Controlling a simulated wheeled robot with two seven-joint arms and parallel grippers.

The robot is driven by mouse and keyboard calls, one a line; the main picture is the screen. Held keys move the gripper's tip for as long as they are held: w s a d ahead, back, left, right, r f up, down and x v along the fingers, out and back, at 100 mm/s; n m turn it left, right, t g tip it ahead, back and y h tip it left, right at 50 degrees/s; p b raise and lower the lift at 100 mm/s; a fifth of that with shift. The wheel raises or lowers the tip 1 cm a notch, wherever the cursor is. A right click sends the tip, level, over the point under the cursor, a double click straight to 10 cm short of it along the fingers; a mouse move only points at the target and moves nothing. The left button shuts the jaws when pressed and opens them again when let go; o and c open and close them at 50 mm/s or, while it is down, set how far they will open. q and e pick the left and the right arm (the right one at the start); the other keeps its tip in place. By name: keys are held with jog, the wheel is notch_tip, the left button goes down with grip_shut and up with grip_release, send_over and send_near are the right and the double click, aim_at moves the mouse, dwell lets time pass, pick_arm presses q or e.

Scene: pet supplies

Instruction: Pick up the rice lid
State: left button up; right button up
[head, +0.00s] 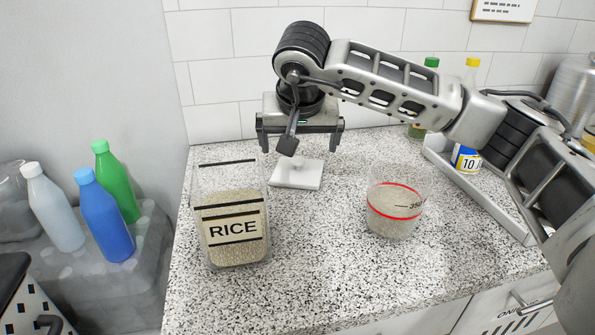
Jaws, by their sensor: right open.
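The rice lid (296,175) is a white square plate with a small knob, lying flat on the speckled counter behind and right of the rice container. The clear rice container (231,215), labelled RICE, stands upright, partly filled with grain. My right gripper (300,145) is above the lid, pointing down, with its fingers spread apart and nothing between them. A dark part of the gripper hangs just over the lid's knob and hides a little of the view there. I cannot tell whether anything touches the lid. My left gripper is not in view.
A clear measuring cup (395,203) with a red line and grain stands to the right. A tray (475,185) with bottles lies at the right back. Several bottles stand left of the counter (320,270). The counter's front is clear. A tiled wall is behind.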

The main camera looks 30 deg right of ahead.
aim_at(300, 159)
jog(key=x, duration=0.7)
jog(key=shift+d+f, duration=0.1)
jog(key=shift+d, duration=0.05)
jog(key=c, duration=0.7)
